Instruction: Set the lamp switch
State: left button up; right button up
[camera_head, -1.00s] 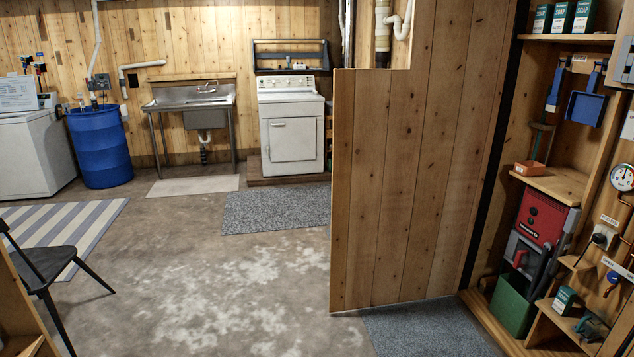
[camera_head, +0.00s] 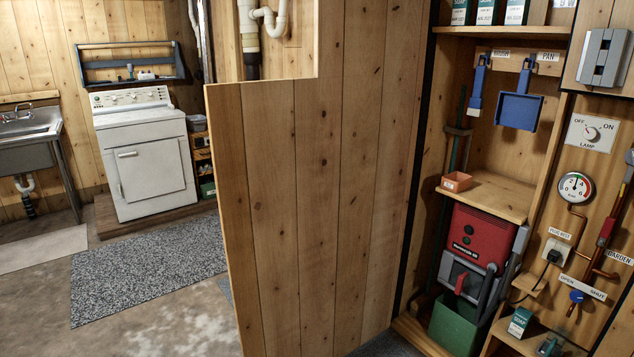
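The lamp switch (camera_head: 591,134) is a white plate with a round knob, on the wood wall at the right of the head view. Its labels read OFF at the upper left, ON at the upper right and LAMP below. The knob is small, and I cannot tell for sure which label its pointer faces. Neither of my grippers is in view.
A tall plank partition (camera_head: 310,215) stands in the middle. Right of it are shelves with a blue pan (camera_head: 519,107), a red machine (camera_head: 478,238), a gauge (camera_head: 575,188) and a blue valve (camera_head: 576,297). A white dryer (camera_head: 145,160) stands left. Open floor lies at lower left.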

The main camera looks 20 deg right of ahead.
aim_at(590, 133)
jog(key=i+l+z, duration=0.2)
jog(key=i+z, duration=0.2)
jog(key=i+l+z, duration=0.15)
jog(key=i+z, duration=0.55)
jog(key=z, duration=0.15)
jog(key=i+j+z, duration=0.1)
jog(key=i+z, duration=0.45)
jog(key=i, duration=0.15)
